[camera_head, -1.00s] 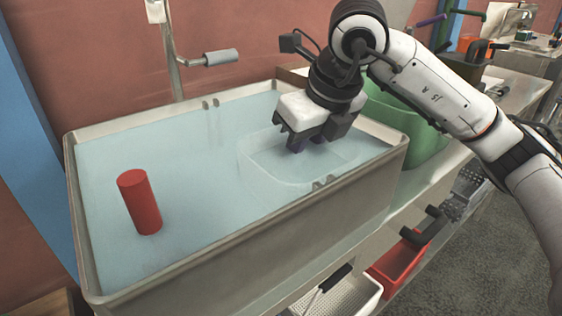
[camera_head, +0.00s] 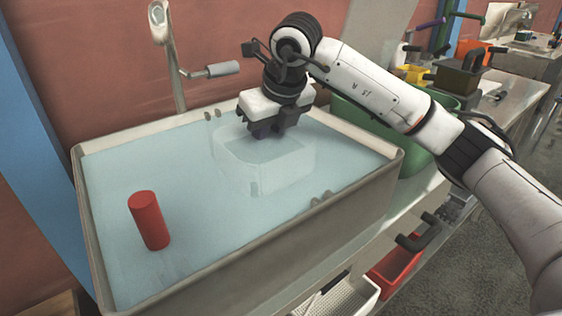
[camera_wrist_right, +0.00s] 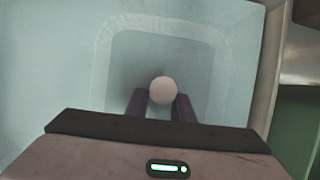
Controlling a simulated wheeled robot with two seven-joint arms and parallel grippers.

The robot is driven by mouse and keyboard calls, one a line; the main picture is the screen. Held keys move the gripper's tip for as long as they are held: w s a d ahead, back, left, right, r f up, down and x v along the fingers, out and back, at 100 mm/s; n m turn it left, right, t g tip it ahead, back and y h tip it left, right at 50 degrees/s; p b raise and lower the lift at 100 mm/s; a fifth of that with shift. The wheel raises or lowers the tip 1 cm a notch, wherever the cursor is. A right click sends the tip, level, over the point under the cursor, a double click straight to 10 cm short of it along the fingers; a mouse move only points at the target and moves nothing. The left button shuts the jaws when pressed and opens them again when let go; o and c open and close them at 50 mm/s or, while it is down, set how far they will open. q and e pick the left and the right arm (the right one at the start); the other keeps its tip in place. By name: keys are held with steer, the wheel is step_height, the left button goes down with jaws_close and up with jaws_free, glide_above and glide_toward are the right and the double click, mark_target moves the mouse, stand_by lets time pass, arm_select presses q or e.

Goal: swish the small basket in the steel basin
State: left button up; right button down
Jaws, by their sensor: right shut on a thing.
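The steel basin (camera_head: 250,250) is filled with pale blue liquid. The small basket (camera_head: 285,172) is a translucent, whitish box with rounded corners, sitting in the liquid in the right half of the basin. Its outline also shows in the right wrist view (camera_wrist_right: 97,70). My right gripper (camera_head: 262,133) is above the basket's far side, pointing down. In the right wrist view its two purple fingers (camera_wrist_right: 162,104) are shut on a pale round knob (camera_wrist_right: 163,90), over the basket. How the knob joins the basket is unclear. My left gripper is out of view.
A red cylinder (camera_head: 149,220) stands tilted in the basin's left part. A tap with a grey handle (camera_head: 222,69) rises behind the basin. A green bin (camera_head: 405,145) is at the right. A white basket (camera_head: 345,300) and red bin (camera_head: 398,268) sit below.

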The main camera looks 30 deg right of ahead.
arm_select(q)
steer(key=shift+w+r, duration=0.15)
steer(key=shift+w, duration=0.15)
arm_select(e)
steer(key=shift+w, duration=0.1)
